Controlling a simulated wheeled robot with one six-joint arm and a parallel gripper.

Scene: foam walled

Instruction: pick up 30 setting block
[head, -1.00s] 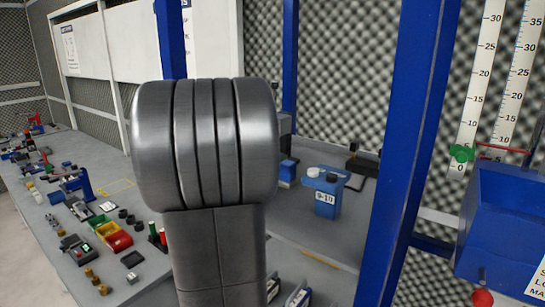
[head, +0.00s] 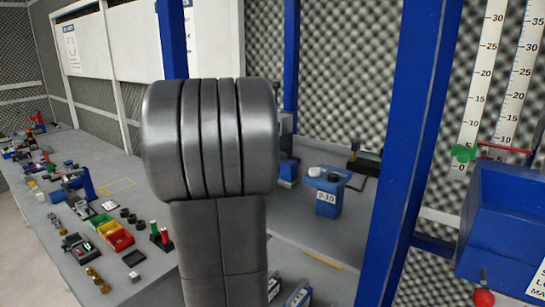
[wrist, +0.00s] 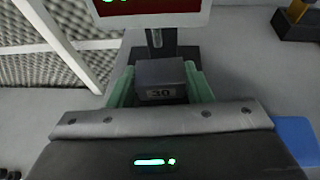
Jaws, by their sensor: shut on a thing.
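The 30 setting block (wrist: 161,82) is a dark grey block with "30" on its front face, in the middle of the wrist view. My gripper (wrist: 160,90) is shut on it, with a green finger on each side. The lower part of the block is hidden behind the gripper's grey body. In the head view my own arm stands in front of the bench, and neither the gripper nor the block can be seen there.
A display on a dark stand (wrist: 155,40) is close beyond the block. A blue object (wrist: 296,138) lies at the right. In the head view, a bench (head: 150,262) carries red and yellow bins (head: 115,236), and a blue box (head: 327,192) stands right of my arm.

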